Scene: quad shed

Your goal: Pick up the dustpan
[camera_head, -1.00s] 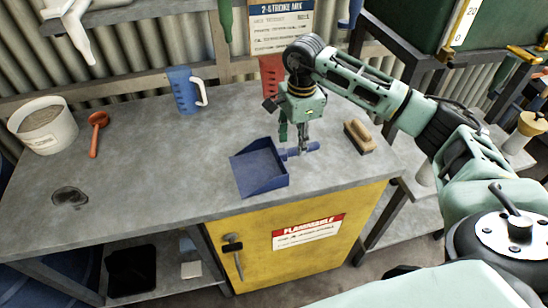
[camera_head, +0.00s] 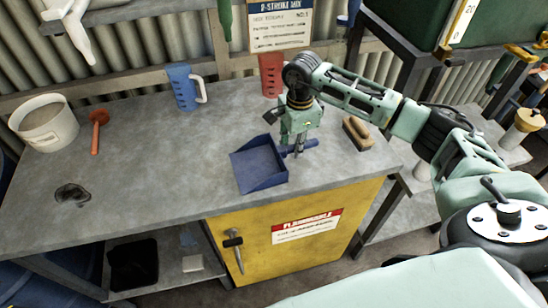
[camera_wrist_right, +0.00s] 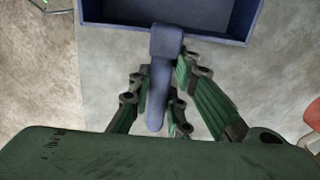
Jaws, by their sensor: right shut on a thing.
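The blue dustpan (camera_head: 260,164) lies on the grey workbench near its front edge, above the yellow cabinet. Its handle points right, under my right gripper (camera_head: 292,150). In the right wrist view the dustpan's pan (camera_wrist_right: 180,38) is at the top, and its handle (camera_wrist_right: 158,90) runs down between the fingers of my right gripper (camera_wrist_right: 165,112). The right gripper is shut on the handle, with fingers on both sides of it. The dustpan appears to rest on the bench. My left gripper is not in view.
A wooden brush (camera_head: 357,133) lies just right of the gripper. A red jug (camera_head: 271,75) stands behind it, and a blue jug (camera_head: 183,87) is further left. A white bucket (camera_head: 46,128) and an orange scoop (camera_head: 97,130) are at the left. The bench middle is clear.

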